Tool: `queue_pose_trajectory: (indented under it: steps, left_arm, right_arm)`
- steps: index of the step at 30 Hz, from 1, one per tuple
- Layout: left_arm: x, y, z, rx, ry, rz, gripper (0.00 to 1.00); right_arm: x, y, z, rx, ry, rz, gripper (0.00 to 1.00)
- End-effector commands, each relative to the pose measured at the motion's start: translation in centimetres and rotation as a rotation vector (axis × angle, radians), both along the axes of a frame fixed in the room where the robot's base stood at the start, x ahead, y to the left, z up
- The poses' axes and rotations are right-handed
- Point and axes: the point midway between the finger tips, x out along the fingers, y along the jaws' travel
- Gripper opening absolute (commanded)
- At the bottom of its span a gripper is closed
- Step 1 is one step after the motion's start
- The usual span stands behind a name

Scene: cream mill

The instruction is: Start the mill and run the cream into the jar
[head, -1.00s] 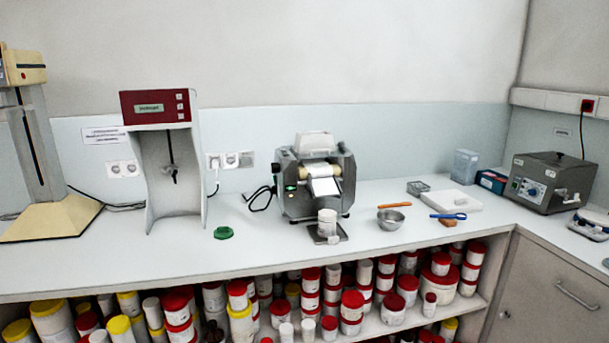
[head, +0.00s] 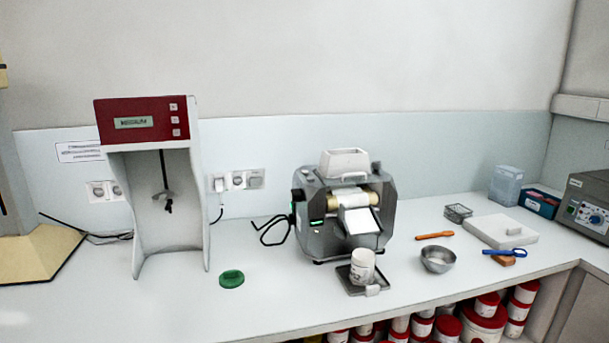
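The grey cream mill (head: 312,238) stands on the counter against the wall, with a white hopper (head: 345,162) on top and pale rollers below it. A green light (head: 317,222) shows on its left front. A white sloping chute plate (head: 360,221) comes out at the front. The white jar (head: 362,266) stands upright on a small dark tray (head: 345,281) below the chute. I cannot tell whether it holds cream. A green lid (head: 231,279) lies on the counter to the left. Neither of my grippers is in view.
A red-topped mixer stand (head: 140,122) is left of the mill. A metal bowl (head: 438,259), an orange spatula (head: 435,235), a blue-handled tool (head: 503,252) and a white slab (head: 500,231) lie to the right. Red-lidded jars (head: 484,322) fill the shelf below. The front left counter is clear.

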Motion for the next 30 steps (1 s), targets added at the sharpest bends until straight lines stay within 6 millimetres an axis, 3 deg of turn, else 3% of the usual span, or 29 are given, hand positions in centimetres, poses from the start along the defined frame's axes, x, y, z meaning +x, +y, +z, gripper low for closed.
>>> queue_pose_trajectory:
  steps: [7, 14, 20, 30]
  left_arm:
    - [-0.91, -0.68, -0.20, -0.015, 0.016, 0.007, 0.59]
    - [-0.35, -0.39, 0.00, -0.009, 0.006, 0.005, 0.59]
    - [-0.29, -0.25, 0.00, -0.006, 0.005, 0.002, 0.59]
    - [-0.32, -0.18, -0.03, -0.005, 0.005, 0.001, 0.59]
  right_arm:
    - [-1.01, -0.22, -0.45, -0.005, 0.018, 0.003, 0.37]
    - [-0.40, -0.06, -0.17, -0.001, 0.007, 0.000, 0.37]
    - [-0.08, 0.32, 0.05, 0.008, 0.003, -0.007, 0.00]
    - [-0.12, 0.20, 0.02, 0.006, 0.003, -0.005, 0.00]
